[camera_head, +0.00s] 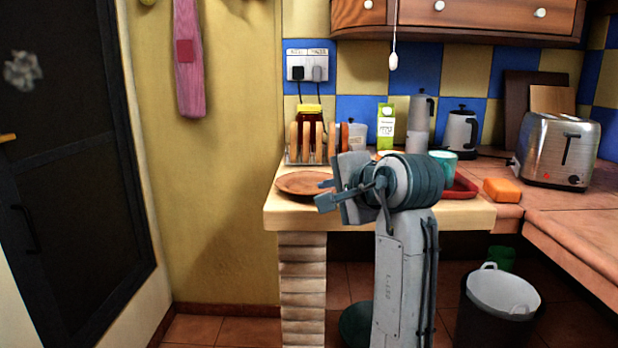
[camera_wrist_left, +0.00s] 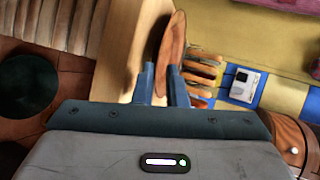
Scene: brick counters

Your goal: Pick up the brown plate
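The brown plate (camera_head: 299,184) lies flat on the left end of the wooden counter (camera_head: 283,217). In the left wrist view the left gripper (camera_wrist_left: 161,82) is open, and the plate's near rim lies in line with the gap, closer to the right finger. I cannot tell whether a finger touches it. My right gripper is not in view.
A toast rack (camera_head: 305,146) with a yellow-lidded jar stands close behind the plate. A green carton (camera_head: 386,126), a grey kettle (camera_head: 460,132), a teal cup (camera_head: 443,164), an orange block (camera_head: 502,190) and a toaster (camera_head: 558,148) stand further right. A bin (camera_head: 500,303) is below.

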